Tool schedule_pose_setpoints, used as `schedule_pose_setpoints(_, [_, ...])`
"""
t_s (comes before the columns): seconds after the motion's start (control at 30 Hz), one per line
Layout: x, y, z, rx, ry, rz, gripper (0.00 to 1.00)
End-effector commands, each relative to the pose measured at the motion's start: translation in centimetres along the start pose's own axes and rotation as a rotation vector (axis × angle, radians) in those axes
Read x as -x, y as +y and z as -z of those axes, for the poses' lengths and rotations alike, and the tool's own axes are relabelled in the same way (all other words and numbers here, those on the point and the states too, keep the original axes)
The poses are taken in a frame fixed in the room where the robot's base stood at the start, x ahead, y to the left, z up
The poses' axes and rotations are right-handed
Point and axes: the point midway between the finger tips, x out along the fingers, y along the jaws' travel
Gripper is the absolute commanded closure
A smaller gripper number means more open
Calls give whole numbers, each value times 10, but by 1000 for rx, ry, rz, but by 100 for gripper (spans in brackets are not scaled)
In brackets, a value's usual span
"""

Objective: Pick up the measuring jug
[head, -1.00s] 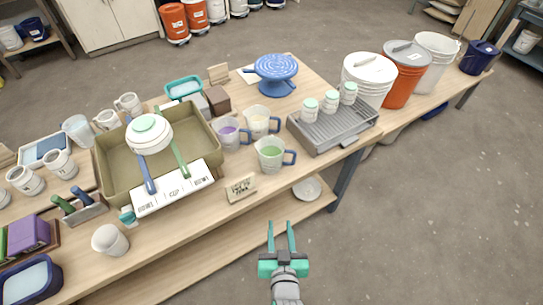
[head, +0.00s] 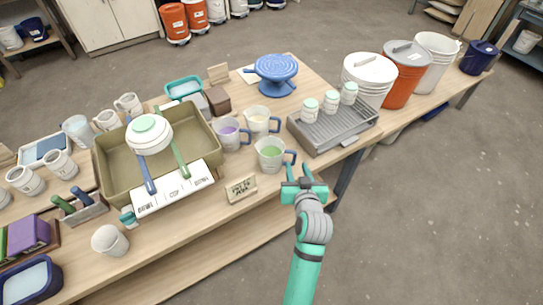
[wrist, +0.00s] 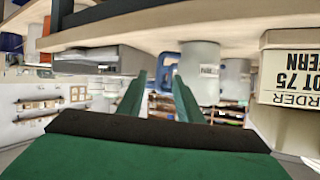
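Three measuring jugs with blue handles stand on the table: one with green contents (head: 268,154), one with cream contents (head: 257,120) and one with purple contents (head: 227,133). My gripper (head: 298,169) is open and empty, just right of the green jug and close to its blue handle. In the wrist view, which looks upside down, a pale jug (wrist: 203,72) with a blue handle (wrist: 161,68) shows beyond my fingertips (wrist: 159,78). The handle lies roughly in line with the gap between the fingers. I cannot tell whether a finger touches it.
A small lettered card (head: 241,188) stands at the table's front edge, left of my gripper. A grey ribbed tray (head: 325,133) with small jars is behind right. An olive basin (head: 113,177) is left, and a blue turntable (head: 276,72) behind. The floor in front is clear.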

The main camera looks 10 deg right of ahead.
Motion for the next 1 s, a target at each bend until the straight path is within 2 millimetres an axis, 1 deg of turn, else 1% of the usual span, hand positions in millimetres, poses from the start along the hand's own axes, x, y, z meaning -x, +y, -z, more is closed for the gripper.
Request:
schedule_pose_setpoints(0.03, [-6, 0, 0, 0, -1, 1, 68])
schedule_pose_setpoints(0.1, [-12, 0, 0, 0, -1, 0, 68])
schedule_pose_setpoints(0.27, [-20, 0, 0, 0, 1, 0, 68])
schedule_pose_setpoints(0.5, [-53, 0, -2, 0, -1, 0, 68])
schedule_pose_setpoints(0.6, [-63, 1, -2, 0, 1, 0, 68])
schedule_pose_setpoints(0.7, [-67, 0, -2, 0, 0, 0, 68])
schedule_pose_setpoints(0.9, [-67, 0, -2, 0, 0, 0, 68])
schedule_pose_setpoints(0.93, [-67, 0, -2, 0, 0, 0, 72])
schedule_pose_setpoints(0.97, [-67, 0, -2, 0, 0, 0, 80])
schedule_pose_setpoints(1.0, [-67, 0, -2, 0, 0, 0, 89])
